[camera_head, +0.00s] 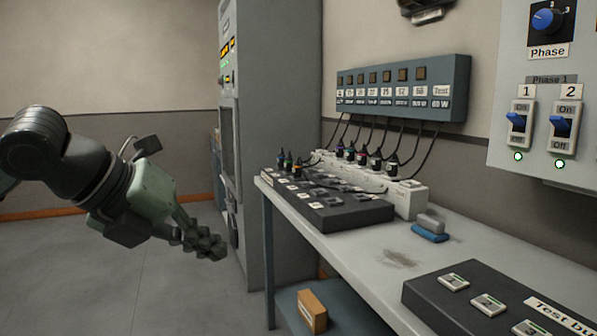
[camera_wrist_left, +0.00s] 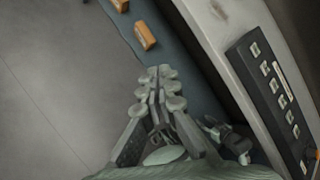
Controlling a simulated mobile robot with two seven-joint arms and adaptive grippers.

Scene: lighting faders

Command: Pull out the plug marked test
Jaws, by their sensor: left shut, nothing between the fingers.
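Several black plugs with coloured bands (camera_head: 363,157) stand in a white power strip (camera_head: 411,199) on the table. Cables run up from them to a grey-blue panel (camera_head: 402,103) on the wall, whose right-end label reads "Test" (camera_head: 441,90). The markings on the plugs are too small to read, so I cannot tell which one is marked test. My left gripper (camera_head: 212,247) is shut and empty, left of the table and apart from it. In the left wrist view its fingers (camera_wrist_left: 158,78) are together. My right gripper does not show.
The table (camera_head: 385,270) also carries a black fader console (camera_head: 335,213), grey and blue blocks (camera_head: 430,231) and another dark button box (camera_head: 480,305). A tall grey cabinet (camera_head: 264,120) stands behind. An orange-brown box (camera_head: 312,309) lies on the lower shelf. The floor at left is clear.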

